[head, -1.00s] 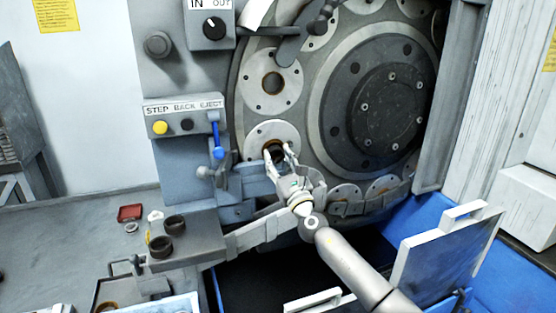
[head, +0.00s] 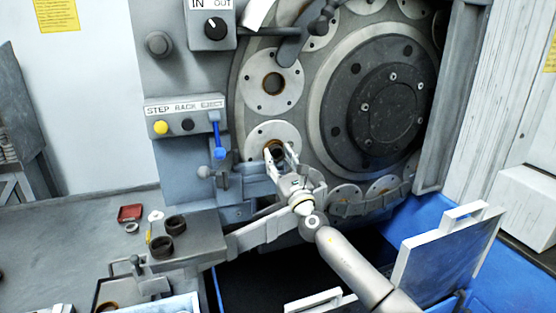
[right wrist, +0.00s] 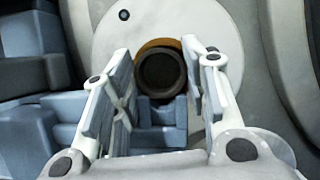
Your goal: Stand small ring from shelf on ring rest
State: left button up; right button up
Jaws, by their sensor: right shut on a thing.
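My right gripper (head: 281,154) is at the lower pale disc (head: 256,134) on the machine's front. It is shut on a small dark ring (head: 277,152), one finger on each side. In the right wrist view the dark ring (right wrist: 160,72) is between the far finger ends, its round opening facing the camera. It is in front of the disc's brown-rimmed hole, above a blue-grey stepped block (right wrist: 163,124). I cannot tell whether it touches that block. Two other dark rings (head: 163,246) (head: 175,223) are on a grey block at the left. I cannot identify the ring rest with certainty. My left gripper is not in view.
A blue lever (head: 218,138) and a control panel (head: 186,105) are close to the left of my right gripper. A grey rail (head: 258,232) runs below it. A red tray (head: 130,212) lies on the left bench. Blue bins with white-edged panels (head: 445,257) are at the lower right.

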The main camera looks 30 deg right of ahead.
jog(key=shift+d+f, duration=0.1)
jog(key=shift+d, duration=0.15)
dwell(0.6)
jog(key=o, duration=0.8)
jog(key=shift+s+d, duration=0.1)
jog(key=shift+f, duration=0.1)
jog(key=o, duration=0.9)
jog(key=shift+o, duration=0.2)
jog(key=shift+s+a, duration=0.1)
jog(key=shift+a, duration=0.1)
jog(key=s+a+p, duration=0.2)
jog(key=s+p, duration=0.1)
jog(key=s, duration=0.6)
jog(key=shift+s, duration=0.25)
dwell(1.2)
jog(key=shift+a, duration=0.1)
dwell(0.5)
